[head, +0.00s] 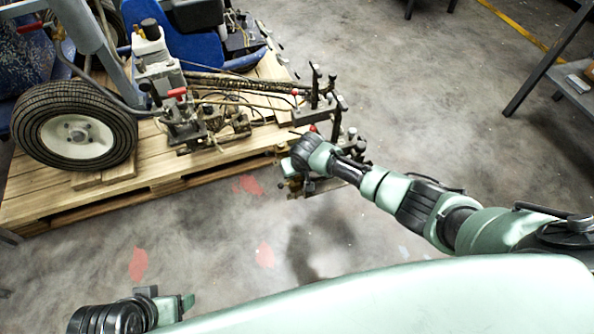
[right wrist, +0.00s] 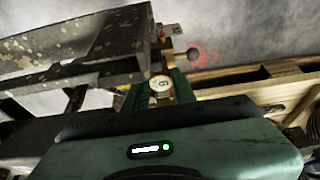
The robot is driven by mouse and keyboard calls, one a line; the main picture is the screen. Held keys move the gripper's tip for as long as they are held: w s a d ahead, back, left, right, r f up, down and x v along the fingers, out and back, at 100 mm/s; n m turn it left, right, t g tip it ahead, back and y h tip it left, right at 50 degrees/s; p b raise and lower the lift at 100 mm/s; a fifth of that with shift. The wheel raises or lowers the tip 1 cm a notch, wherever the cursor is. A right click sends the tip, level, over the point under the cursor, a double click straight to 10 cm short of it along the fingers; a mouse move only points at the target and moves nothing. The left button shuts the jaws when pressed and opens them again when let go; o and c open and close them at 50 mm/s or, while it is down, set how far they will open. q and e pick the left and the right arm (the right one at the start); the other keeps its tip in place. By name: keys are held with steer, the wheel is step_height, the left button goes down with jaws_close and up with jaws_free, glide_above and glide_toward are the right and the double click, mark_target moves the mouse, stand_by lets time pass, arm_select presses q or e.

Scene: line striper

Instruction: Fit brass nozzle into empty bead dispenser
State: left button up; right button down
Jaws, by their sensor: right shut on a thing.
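My right gripper (right wrist: 160,92) is shut on the brass nozzle (right wrist: 160,84), whose pale round end shows between the green fingers in the right wrist view. A speckled grey metal part (right wrist: 75,50) of the striper, possibly the bead dispenser's mount, lies just left of and beyond the fingers. I cannot tell whether the nozzle touches it, and the dispenser's empty socket is not clearly visible. In the head view my right arm hides most of this area at the machine's outer end. My left gripper (head: 174,306) is low at the bottom left, apart from the machine; its jaw opening is unclear.
The line striper with its wheel (head: 75,128) stands on a wooden pallet (head: 150,195). Upright levers (head: 315,88) and hoses stand close to my right arm. A metal bench (head: 560,75) is at the upper right.

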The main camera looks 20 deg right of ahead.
steer(key=shift+s, duration=0.1)
steer(key=c, duration=1.1)
jaws_free()
steer(key=shift+r, duration=0.15)
steer(key=o, duration=0.4)
steer(key=shift+c, duration=0.2)
steer(key=shift+d+r, duration=0.1)
